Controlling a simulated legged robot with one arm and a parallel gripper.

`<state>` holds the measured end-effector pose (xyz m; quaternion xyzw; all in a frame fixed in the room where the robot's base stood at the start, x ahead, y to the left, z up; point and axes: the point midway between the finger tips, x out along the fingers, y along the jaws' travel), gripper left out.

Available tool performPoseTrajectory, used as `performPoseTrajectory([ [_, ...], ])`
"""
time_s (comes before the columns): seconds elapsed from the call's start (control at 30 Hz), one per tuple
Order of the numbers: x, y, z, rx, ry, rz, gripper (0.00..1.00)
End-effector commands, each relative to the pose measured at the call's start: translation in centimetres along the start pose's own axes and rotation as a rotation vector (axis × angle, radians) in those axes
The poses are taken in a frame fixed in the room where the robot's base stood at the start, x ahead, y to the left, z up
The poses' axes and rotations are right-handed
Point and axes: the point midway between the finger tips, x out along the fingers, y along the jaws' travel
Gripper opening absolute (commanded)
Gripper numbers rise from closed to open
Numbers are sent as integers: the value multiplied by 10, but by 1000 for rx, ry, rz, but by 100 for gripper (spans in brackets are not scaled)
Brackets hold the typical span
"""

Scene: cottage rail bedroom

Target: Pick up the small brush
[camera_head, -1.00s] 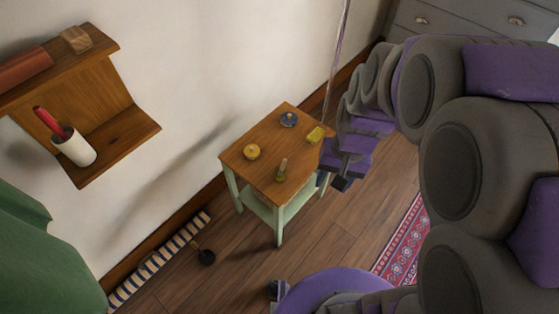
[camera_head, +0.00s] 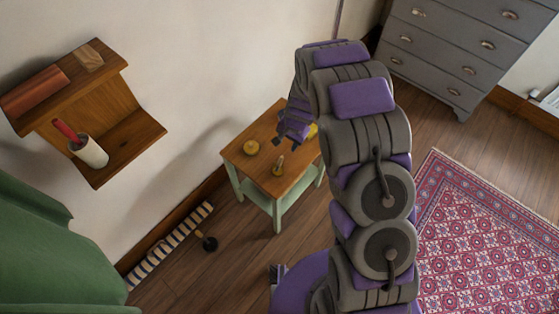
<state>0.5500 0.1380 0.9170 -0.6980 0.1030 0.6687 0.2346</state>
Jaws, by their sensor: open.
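A small side table (camera_head: 300,187) with a wooden top and pale green legs stands against the wall. On its front part stands a small olive-and-tan item (camera_head: 278,168) with a thin upright stem, possibly the small brush; it is too small to be sure. My gripper (camera_head: 283,141) is open over the back part of the table, above and apart from the stemmed item. It hides the blue round item seen earlier, and my arm hides most of a yellow block (camera_head: 313,131).
A wall shelf (camera_head: 128,143) at left holds a white cup (camera_head: 92,152) with a red-handled thing. A dark round item (camera_head: 208,243) lies on the floor near a striped strip (camera_head: 165,248). A grey dresser (camera_head: 440,60) and patterned rug (camera_head: 480,230) are at right.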

Motion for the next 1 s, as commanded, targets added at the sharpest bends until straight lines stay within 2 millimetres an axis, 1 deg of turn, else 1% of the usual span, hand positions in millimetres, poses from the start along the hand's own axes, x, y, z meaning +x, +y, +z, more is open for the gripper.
performPoseTrajectory([
  [0.27, 22, -4, 0, 16, 4, 2, 49],
  [0.37, 33, -5, -1, 15, 4, 1, 49],
  [0.8, 108, -2, -1, 14, 1, 2, 49],
  [0.9, 122, -3, -2, 14, 4, 1, 49],
  [1.0, 131, -4, -2, 14, 5, 0, 49],
])
